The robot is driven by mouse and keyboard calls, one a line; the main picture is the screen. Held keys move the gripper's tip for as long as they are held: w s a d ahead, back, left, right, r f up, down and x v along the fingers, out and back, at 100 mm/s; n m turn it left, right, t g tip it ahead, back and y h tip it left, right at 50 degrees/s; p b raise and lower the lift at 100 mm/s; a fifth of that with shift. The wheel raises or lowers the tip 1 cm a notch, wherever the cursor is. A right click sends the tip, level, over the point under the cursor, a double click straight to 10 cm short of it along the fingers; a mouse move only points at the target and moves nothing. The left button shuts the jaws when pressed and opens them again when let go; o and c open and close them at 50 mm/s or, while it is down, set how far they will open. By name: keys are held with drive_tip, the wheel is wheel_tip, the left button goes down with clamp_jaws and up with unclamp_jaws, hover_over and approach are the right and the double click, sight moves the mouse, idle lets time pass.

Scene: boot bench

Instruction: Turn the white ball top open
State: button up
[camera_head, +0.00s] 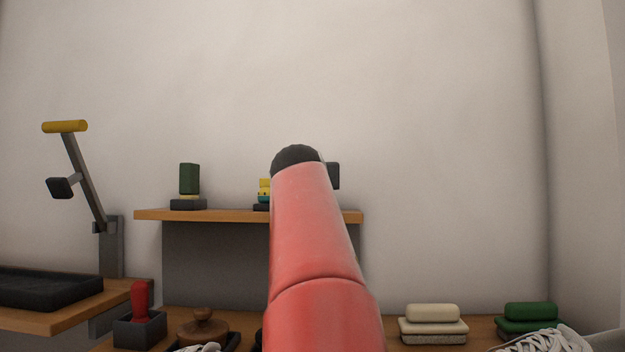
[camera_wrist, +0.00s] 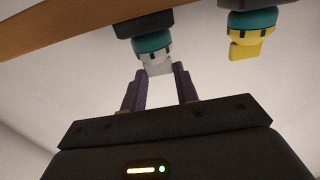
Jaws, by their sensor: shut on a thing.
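The white ball top (camera_wrist: 154,63) shows in the wrist view, hanging under a teal collar (camera_wrist: 152,42) on a dark base. My gripper (camera_wrist: 162,76) has its two purple fingers on either side of the white top's lower part and is shut on it. In the head view my red arm hides the white top and my gripper. A yellow top (camera_wrist: 246,46) with its own teal collar is to the right in the wrist view, apart from my fingers. It also shows partly in the head view (camera_head: 264,186), just left of my arm.
A wooden shelf (camera_head: 150,214) carries the tops and a dark green block (camera_head: 189,179) at its left. A lever with a yellow handle (camera_head: 65,127) stands further left. Below are a red-handled tool (camera_head: 140,302), a wooden knob (camera_head: 203,325), and cream (camera_head: 433,325) and green (camera_head: 530,312) brushes.

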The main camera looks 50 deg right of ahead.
drive_tip(key=shift+s+n+t+y+p, duration=0.1)
drive_tip(key=shift+n+t+y+p, duration=0.3)
drive_tip(key=shift+p, duration=0.15)
drive_tip(key=shift+s+d+n+t+y+p, duration=0.1)
drive_tip(key=shift+d+n+t+y+p, duration=0.1)
drive_tip(key=shift+n+t+y+p, duration=0.4)
drive_tip(key=shift+s+d+f+n+t+y+b, duration=0.1)
drive_tip(key=shift+d+n+t+y+b, duration=0.1)
drive_tip(key=shift+n+t+y, duration=0.55)
drive_tip(key=shift+s+d+r+n+t+y+b, duration=0.1)
drive_tip(key=shift+n+t+y+b, duration=0.3)
drive_tip(key=shift+y, duration=0.6)
drive_tip(key=shift+d+f+n+t+y+b, duration=0.1)
drive_tip(key=shift+n+t+y, duration=0.35)
drive_tip(key=shift+n+y, duration=0.35)
drive_tip(key=shift+d+n+t+y+p, duration=0.15)
drive_tip(key=shift+n+t+y+p, duration=0.3)
drive_tip(key=shift+n+y, duration=0.8)
drive_tip(key=shift+d+n+t+y+p, duration=0.2)
drive_tip(key=shift+n+y, duration=0.3)
drive_tip(key=shift+y, duration=0.7)
drive_tip(key=shift+d+n+t+y+p, duration=0.1)
drive_tip(key=shift+n+y+p, duration=0.3)
drive_tip(key=shift+y, duration=0.8)
drive_tip(key=o, duration=1)
drive_tip(key=shift+s, duration=0.1)
drive_tip(key=s+b, duration=0.1)
drive_tip(key=s, duration=0.6)
drive_tip(key=shift+s, duration=0.35)
